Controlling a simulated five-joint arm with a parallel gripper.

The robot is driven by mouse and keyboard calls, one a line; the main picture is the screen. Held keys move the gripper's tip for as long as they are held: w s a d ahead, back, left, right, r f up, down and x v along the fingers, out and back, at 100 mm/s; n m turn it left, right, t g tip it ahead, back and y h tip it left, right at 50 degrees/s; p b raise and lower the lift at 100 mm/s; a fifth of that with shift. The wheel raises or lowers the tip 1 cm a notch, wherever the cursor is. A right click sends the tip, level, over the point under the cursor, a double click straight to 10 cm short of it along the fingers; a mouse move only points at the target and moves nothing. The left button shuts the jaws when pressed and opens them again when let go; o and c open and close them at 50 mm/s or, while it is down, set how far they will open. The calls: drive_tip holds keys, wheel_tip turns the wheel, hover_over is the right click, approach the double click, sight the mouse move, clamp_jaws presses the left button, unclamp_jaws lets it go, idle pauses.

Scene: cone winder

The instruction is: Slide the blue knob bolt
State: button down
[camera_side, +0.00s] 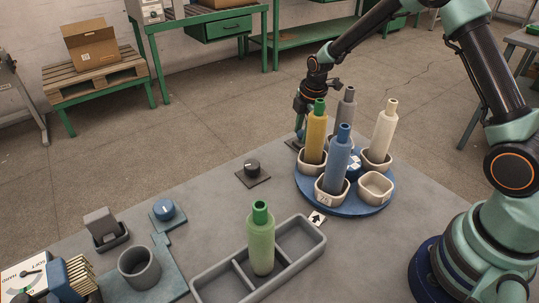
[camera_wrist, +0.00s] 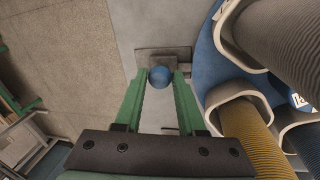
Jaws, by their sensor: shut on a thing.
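The blue ball knob (camera_wrist: 160,76) of the bolt sits between the two green fingertips of my gripper (camera_wrist: 160,80) in the wrist view. The fingers are closed on it from both sides. Its dark metal bolt mount (camera_wrist: 165,60) lies just beyond the knob, beside the blue turntable. In the side view my gripper (camera_side: 299,133) is low at the back edge of the table, behind the yellow cone and left of the turntable. The knob itself is hidden there.
The blue turntable (camera_side: 342,208) holds cups with yellow, blue, grey and cream cones, close to the right of my gripper; one front cup (camera_side: 376,187) is empty. A grey tray (camera_side: 218,287) holds a green cone (camera_side: 261,243). A black dial (camera_side: 252,167) stands left of the turntable.

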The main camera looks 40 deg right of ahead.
drive_tip(key=shift+w, duration=0.1)
idle(0.7)
drive_tip(key=shift+w, duration=1.7)
drive_tip(key=c, duration=0.5)
unclamp_jaws()
drive_tip(key=shift+s+r, duration=0.1)
wheel_tip(320, 180, up, 12)
drive_tip(key=s, duration=0.2)
drive_tip(key=shift+s+a, duration=0.15)
